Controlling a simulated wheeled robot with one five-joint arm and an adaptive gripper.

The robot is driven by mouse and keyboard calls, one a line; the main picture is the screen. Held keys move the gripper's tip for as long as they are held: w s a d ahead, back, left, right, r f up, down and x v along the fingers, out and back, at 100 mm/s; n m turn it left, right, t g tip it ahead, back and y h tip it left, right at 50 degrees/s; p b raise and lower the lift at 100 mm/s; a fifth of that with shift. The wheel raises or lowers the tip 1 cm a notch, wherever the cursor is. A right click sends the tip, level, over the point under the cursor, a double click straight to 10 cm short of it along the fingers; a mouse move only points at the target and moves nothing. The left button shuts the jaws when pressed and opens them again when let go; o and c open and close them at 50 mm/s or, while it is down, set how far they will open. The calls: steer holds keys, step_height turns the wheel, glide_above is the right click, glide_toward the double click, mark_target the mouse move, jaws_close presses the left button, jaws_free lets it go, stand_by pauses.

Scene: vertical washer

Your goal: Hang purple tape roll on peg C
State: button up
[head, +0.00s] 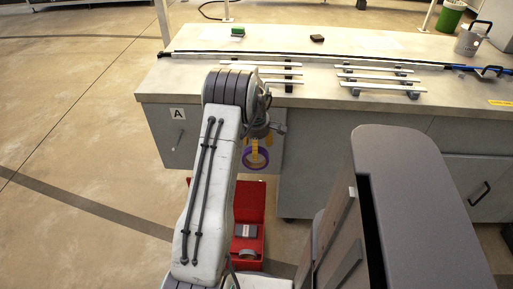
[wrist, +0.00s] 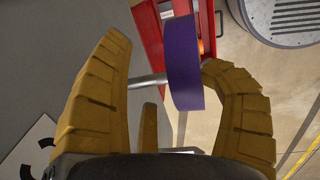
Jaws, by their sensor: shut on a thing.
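The purple tape roll (head: 265,153) hangs at my gripper (head: 257,143) in front of the grey cabinet face, beside the arm in the head view. In the wrist view the roll (wrist: 185,65) shows edge-on as a purple band between the yellow fingers of my gripper (wrist: 165,95), close against the right finger. A grey metal peg (wrist: 148,81) sticks out from the grey panel on the left toward the roll. I cannot tell whether its end is inside the roll or behind it. A white label (wrist: 32,148) with a partly cut-off black letter is on the panel.
A red box (head: 250,200) with a grey roll inside stands on the floor below. A cabinet face with label A (head: 178,114) and another peg (head: 179,139) lies to the left. The counter (head: 330,104) carries white rails. Open floor is at the left.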

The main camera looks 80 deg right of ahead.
steer(key=shift+w+d+r, duration=0.1)
steer(key=shift+d+r, duration=0.1)
steer(key=shift+d, duration=0.35)
steer(key=o, duration=0.8)
steer(key=shift+c, duration=0.2)
steer(key=o, duration=0.3)
steer(key=shift+d+f, duration=0.15)
steer(key=shift+d, duration=0.05)
steer(key=shift+o, duration=1.1)
steer(key=shift+a, duration=0.1)
step_height(320, 180, up, 12)
steer(key=a, duration=0.1)
steer(key=shift+a, duration=0.25)
steer(key=shift+w, duration=0.1)
